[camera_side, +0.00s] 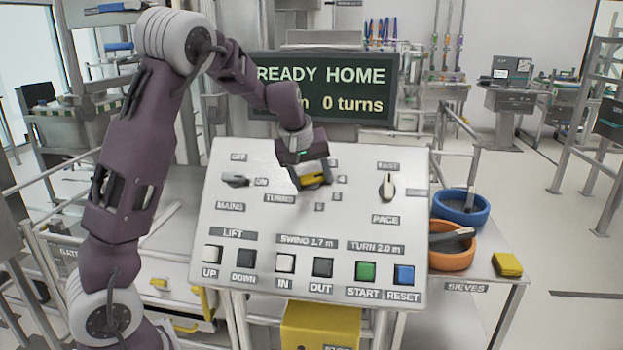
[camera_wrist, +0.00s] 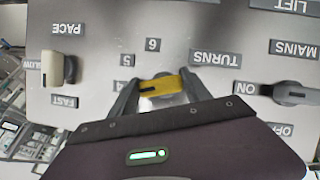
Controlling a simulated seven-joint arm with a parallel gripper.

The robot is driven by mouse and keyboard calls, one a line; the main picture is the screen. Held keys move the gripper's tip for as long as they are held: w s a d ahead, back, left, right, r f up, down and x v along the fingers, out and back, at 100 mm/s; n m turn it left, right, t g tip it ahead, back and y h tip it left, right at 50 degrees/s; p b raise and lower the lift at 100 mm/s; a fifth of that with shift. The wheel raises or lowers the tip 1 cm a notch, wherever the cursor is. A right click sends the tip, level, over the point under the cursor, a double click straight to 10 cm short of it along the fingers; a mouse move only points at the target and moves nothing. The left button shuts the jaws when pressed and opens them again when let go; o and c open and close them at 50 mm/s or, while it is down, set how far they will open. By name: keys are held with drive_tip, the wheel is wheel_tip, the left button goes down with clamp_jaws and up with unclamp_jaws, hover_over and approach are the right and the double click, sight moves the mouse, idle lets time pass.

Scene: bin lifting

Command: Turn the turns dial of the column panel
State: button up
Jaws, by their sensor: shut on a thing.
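The turns dial is a yellow knob (camera_side: 313,179) at the upper middle of the white column panel (camera_side: 225,205), beside the label TURNS. My gripper (camera_side: 312,184) reaches down to it and is shut on it. In the wrist view the yellow dial (camera_wrist: 162,88) lies between the two grey fingers of my gripper (camera_wrist: 160,90), one on each side.
The mains switch (camera_side: 236,181) is left of the dial and the pace lever (camera_side: 387,186) is right of it. Several push buttons, including green START (camera_side: 365,271) and blue RESET (camera_side: 404,274), line the panel's lower edge. Blue (camera_side: 461,207) and orange (camera_side: 452,246) sieves stand at right.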

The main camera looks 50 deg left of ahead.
drive_tip(key=n+t, duration=0.1)
drive_tip(key=n, duration=0.1)
drive_tip(key=n+t, duration=0.1)
drive_tip(key=n, duration=0.2)
drive_tip(key=shift+a+r+h, duration=0.1)
drive_tip(key=shift+a+h, duration=0.05)
drive_tip(key=shift+h, duration=0.25)
drive_tip(key=shift+t, duration=0.3)
drive_tip(key=o, duration=1.4)
drive_tip(key=shift+c, duration=0.2)
drive_tip(key=v, duration=0.7)
